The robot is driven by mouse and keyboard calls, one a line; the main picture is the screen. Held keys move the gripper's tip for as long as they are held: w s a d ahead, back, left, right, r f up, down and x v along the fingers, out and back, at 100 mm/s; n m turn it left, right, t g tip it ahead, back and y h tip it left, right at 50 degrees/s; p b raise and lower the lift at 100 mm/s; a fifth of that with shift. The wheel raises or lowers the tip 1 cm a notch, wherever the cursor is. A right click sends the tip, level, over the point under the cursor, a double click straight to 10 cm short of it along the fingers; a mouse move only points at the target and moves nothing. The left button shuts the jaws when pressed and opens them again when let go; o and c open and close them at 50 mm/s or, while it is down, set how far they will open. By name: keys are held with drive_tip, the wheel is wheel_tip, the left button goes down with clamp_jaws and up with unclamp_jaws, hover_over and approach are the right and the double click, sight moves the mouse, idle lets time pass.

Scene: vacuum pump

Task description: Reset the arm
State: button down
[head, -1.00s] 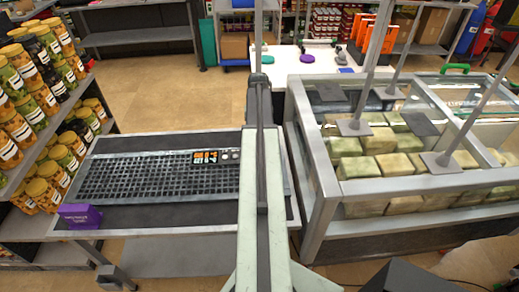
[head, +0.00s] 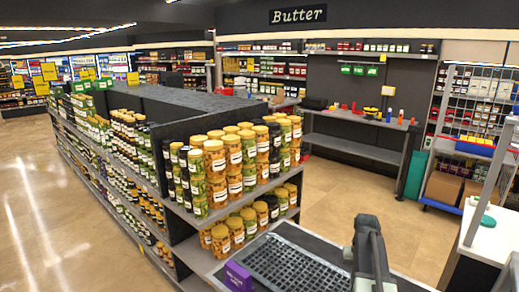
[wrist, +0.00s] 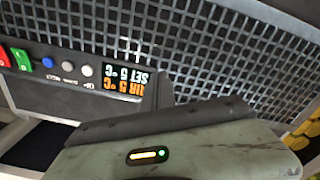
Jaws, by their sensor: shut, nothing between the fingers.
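My gripper (wrist: 165,122) fills the lower middle of the wrist view as a pale, scuffed body with a dark front edge and a small lit indicator. It is shut with nothing held. Behind it in the wrist view is a control panel (wrist: 125,80) with an upside-down orange and white temperature display and several buttons. In the head view, the dark upper part of my arm (head: 370,250) rises at the bottom, right of centre, in front of the black grille (head: 295,262). The fingertips cannot be made out in the head view.
A shelf of jars (head: 225,165) stands close on the left of the grille. A purple box (head: 238,275) sits at the grille unit's near left corner. Open floor lies on the left and in the middle.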

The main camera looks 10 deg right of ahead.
drive_tip(key=w+a+n, duration=0.2)
drive_tip(key=a+n, duration=0.2)
drive_tip(key=a, duration=2)
drive_tip(key=s+a+n, duration=0.1)
drive_tip(key=s+a, duration=0.5)
drive_tip(key=a, duration=0.3)
drive_tip(key=shift+s+a, duration=0.15)
drive_tip(key=shift+a, duration=0.25)
